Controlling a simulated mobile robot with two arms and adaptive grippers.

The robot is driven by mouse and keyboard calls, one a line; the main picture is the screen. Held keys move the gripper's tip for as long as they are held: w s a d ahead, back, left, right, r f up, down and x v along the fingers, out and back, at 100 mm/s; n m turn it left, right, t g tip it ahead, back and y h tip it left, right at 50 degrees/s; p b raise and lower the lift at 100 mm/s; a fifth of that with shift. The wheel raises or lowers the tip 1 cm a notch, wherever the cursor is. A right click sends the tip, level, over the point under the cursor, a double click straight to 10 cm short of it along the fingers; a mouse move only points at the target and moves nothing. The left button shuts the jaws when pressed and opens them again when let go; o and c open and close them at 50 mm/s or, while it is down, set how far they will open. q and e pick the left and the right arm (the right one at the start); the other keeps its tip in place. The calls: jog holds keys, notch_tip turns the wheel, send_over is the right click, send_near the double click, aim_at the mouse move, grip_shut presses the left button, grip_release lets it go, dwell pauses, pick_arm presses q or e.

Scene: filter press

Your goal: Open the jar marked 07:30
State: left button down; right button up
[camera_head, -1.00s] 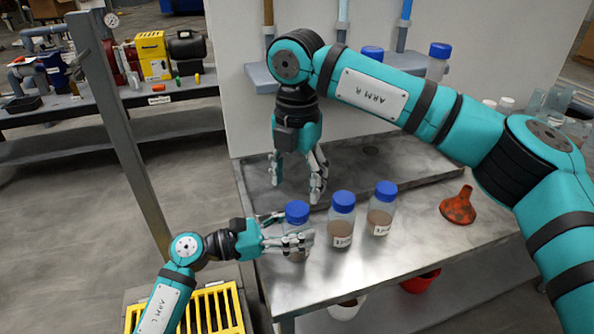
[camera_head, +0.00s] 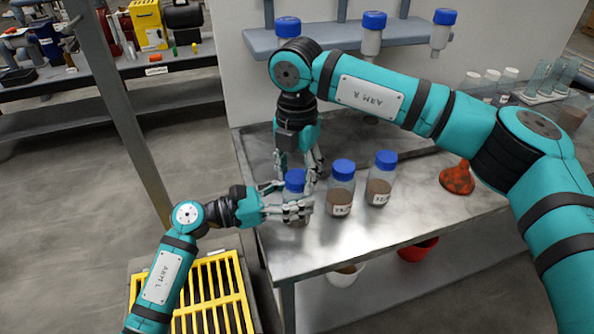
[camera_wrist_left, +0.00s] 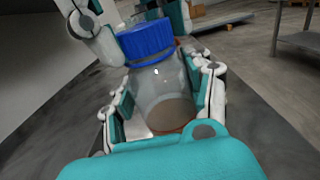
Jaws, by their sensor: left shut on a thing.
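Three clear jars with blue lids and brownish contents stand in a row at the front of the steel bench. The labels on the middle jar (camera_head: 341,193) and the right jar (camera_head: 380,186) are too small to read surely. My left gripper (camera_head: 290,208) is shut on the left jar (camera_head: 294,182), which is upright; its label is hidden. In the left wrist view, this jar (camera_wrist_left: 160,90) stands between the left fingers, its blue lid (camera_wrist_left: 147,40) clear above them. My right gripper (camera_head: 299,172) points down just behind the lid, fingers apart; parts of it flank the lid in the wrist view.
An orange-red funnel (camera_head: 457,178) lies on the steel bench (camera_head: 420,215) to the right. A shelf (camera_head: 340,37) with blue-capped bottles is behind. A yellow grate (camera_head: 215,300) is at lower left. My right arm spans the space above the bench.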

jog(key=c, duration=0.6)
jog(key=n, duration=1.6)
jog(key=shift+r+n, duration=0.1)
jog(key=shift+n, duration=0.2)
jog(key=n, duration=0.8)
jog(key=shift+n, duration=0.4)
jog(key=n, duration=0.7)
jog(key=shift+n, duration=0.3)
jog(key=shift+r, duration=0.25)
jog(key=shift+r, duration=0.9)
